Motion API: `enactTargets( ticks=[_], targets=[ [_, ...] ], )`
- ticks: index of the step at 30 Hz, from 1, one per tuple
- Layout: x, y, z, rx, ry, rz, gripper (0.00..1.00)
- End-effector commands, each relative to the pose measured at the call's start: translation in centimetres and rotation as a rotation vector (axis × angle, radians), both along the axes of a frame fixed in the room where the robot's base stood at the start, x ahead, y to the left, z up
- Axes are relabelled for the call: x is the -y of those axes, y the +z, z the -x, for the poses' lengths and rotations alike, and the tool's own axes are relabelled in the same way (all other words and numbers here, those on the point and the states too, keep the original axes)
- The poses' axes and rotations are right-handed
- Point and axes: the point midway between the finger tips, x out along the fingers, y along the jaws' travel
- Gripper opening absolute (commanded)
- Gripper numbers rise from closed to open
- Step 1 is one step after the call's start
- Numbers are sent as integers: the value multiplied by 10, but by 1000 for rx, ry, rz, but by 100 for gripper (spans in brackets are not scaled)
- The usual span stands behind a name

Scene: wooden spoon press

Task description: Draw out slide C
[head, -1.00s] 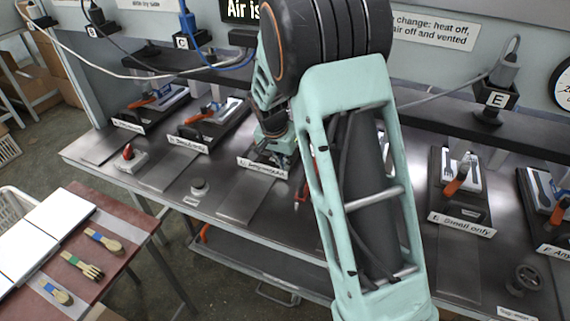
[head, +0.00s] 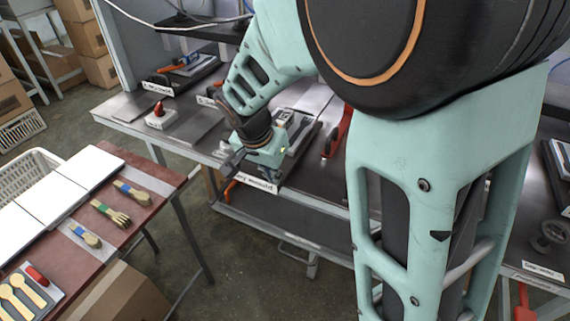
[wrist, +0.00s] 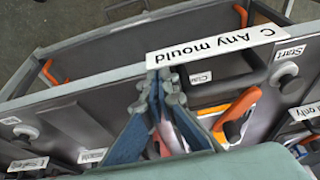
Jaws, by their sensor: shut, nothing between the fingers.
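Slide C shows in the head view as a dark carriage (head: 290,133) carrying a pale mould. Its white front label (head: 257,183) lies at the bench's front edge. In the wrist view the label (wrist: 215,45) reads "C Any mould". A dark handle bar (wrist: 225,90) is behind it, beside an orange lever (wrist: 237,108). My gripper (head: 230,160) is left of slide C's front end, above the bench edge. In the wrist view my fingertips (wrist: 165,77) are together and empty, close to one end of the label. Whether they touch it cannot be told.
A brown table (head: 150,172) with wooden cutlery and white sheets stands at lower left. Floor is free between them. My arm hides much of the bench.

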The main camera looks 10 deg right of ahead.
Motion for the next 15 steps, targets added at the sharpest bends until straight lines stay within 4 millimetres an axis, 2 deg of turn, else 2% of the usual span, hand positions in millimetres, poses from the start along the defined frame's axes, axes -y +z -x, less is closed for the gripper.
enactTargets(
  ticks=[1,6,15],
  targets=[
    [-8,-5,13,-3,7,1,0],
    [-27,-4,44,-3,4,1,0],
    [-47,-2,76,-2,1,1,0]
  ],
)
